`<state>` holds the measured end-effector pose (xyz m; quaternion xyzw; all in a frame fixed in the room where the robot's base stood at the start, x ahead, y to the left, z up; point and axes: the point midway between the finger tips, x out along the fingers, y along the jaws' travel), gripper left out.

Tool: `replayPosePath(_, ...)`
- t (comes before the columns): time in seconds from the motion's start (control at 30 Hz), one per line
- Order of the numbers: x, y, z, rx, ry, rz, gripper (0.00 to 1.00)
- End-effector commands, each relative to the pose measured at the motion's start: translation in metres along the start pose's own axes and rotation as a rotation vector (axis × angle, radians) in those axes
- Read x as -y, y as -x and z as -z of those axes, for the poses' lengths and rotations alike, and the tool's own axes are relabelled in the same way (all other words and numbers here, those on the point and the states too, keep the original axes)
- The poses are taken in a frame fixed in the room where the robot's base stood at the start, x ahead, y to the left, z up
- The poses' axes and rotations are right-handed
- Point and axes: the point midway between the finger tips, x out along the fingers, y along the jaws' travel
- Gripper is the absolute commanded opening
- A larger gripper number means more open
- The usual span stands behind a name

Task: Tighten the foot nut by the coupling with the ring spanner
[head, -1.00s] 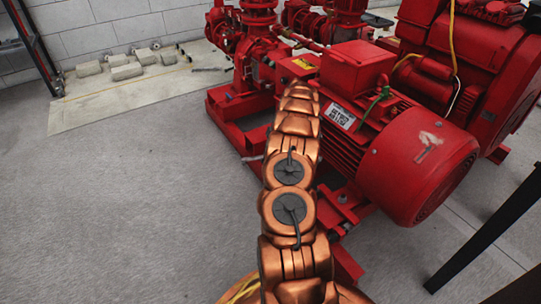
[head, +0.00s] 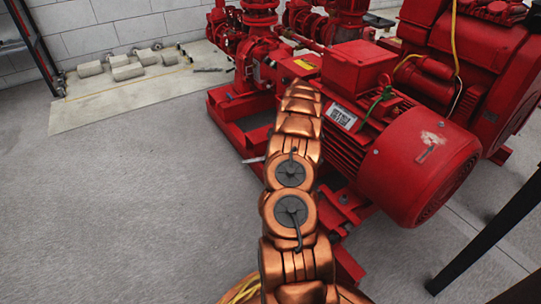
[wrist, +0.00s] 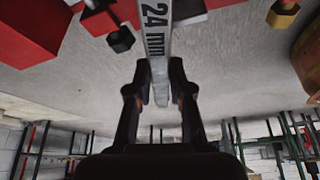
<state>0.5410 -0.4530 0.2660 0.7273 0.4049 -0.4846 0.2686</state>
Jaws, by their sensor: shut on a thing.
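My gripper (wrist: 160,72) is shut on the ring spanner (wrist: 156,38), a flat grey bar marked "24 mm", in the wrist view. The spanner runs up out of the picture, so its working end is hidden. One dark hex nut (wrist: 120,40) shows left of the spanner, apart from its visible part. I cannot tell which is the foot nut by the coupling. In the head view my arm hides the gripper; a thin pale piece, perhaps the spanner (head: 253,160), sticks out left of it.
The red motor (head: 410,160) stands right of my arm, and the red pump (head: 260,55) stands beyond it on a red base frame (head: 228,128). A dark post (head: 485,240) is at the right. The grey floor at left is clear; pale blocks (head: 127,71) lie at the back.

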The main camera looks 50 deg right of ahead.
Motion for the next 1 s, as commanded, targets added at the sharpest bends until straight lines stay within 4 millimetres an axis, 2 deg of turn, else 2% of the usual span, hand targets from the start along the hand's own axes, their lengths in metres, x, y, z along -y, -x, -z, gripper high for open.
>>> replayPosePath(1.0,-0.001,0.035,0.014,0.001,0.000,-0.004,0.00)
